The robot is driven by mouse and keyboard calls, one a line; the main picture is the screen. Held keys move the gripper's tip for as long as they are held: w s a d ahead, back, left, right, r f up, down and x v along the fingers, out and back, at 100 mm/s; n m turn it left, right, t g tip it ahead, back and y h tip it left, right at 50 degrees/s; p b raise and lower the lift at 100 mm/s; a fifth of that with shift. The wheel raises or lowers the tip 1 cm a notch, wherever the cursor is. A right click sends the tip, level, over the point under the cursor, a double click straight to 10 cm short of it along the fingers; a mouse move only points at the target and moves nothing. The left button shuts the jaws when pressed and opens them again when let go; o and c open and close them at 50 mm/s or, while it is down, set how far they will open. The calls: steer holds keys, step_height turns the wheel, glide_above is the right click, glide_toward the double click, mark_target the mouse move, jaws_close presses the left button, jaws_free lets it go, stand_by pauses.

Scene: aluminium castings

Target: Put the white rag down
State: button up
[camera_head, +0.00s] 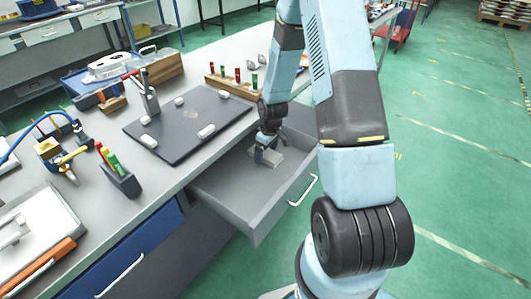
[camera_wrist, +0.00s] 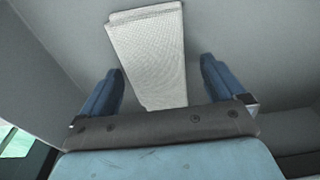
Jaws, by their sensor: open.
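The white rag (camera_wrist: 148,50) lies flat and folded on the grey floor of an open drawer (camera_head: 225,190). The fingers do not pinch the rag. The near edge of the rag meets the dark palm edge in the picture; I cannot tell whether they touch.
The drawer has raised walls and a white handle (camera_head: 303,190). Above it the workbench (camera_head: 165,185) carries a dark board (camera_head: 188,122) with several white pieces, a pen holder (camera_head: 120,178), a wooden rack (camera_head: 230,87) and a vise-like tool (camera_head: 55,155). Green floor is free at right.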

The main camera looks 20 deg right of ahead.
step_height(320, 180, up, 12)
steer(key=d, duration=0.1)
step_height(320, 180, up, 20)
steer(key=m+t+h, duration=0.1)
steer(key=m+t, duration=0.1)
steer(key=m, duration=0.1)
glide_above(269, 154)
steer(key=s, duration=0.9)
steer(key=s+r+m+t, duration=0.1)
steer(key=s+r+m, duration=0.1)
steer(key=s+r, duration=0.4)
steer(key=s+a+r+m+t, duration=0.1)
steer(key=s+r, duration=0.5)
steer(key=s, duration=0.6)
steer(key=shift+s+r+m+t, duration=0.2)
steer(key=shift+m+t, duration=0.2)
steer(key=shift+m, duration=0.2)
steer(key=shift+o, duration=0.3)
steer(key=shift+w+a, duration=0.1)
steer(key=shift+w, duration=0.1)
